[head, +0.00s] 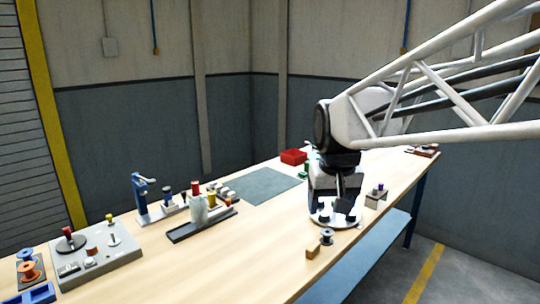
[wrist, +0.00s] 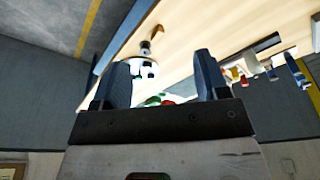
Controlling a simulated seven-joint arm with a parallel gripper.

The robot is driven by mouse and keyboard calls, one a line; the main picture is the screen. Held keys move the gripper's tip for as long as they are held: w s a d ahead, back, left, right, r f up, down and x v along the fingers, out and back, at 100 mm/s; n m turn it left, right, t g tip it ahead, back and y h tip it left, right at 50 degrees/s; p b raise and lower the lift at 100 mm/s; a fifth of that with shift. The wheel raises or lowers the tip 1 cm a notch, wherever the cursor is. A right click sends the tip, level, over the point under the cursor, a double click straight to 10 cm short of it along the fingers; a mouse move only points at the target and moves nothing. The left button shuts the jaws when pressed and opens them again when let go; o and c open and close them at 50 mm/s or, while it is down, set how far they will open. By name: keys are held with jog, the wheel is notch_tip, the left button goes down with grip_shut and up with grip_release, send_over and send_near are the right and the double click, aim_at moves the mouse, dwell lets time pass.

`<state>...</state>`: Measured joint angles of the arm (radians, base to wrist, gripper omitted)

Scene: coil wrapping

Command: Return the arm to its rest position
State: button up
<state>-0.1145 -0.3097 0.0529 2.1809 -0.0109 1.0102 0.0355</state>
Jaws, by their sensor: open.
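My gripper (head: 337,212) points down over the right part of the wooden workbench (head: 215,252) in the head view. A round white plate (head: 326,221) with dark pieces on it lies just below and behind the gripper; I cannot tell the exact gap. In the wrist view my gripper (wrist: 160,80) has its two dark fingers wide apart with nothing held between them. The white plate (wrist: 146,69) also shows beyond the fingers there.
A small spool (head: 326,237) and wooden block (head: 313,246) stand near the front edge. A red bin (head: 293,157) and green-grey mat (head: 264,187) lie behind. Coil fixtures (head: 199,212) and a grey control box (head: 97,254) stand left. The middle front of the bench is clear.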

jog(key=s+d+f, duration=0.2)
jog(key=s+f, duration=0.1)
jog(key=s, duration=0.3)
jog(key=s+d+f, duration=0.2)
jog(key=s+f, duration=0.2)
jog(key=s, duration=0.3)
jog(key=s+d+f+m, duration=0.1)
jog(key=s+d+f, duration=0.1)
jog(key=s, duration=0.5)
jog(key=shift+f, duration=0.65)
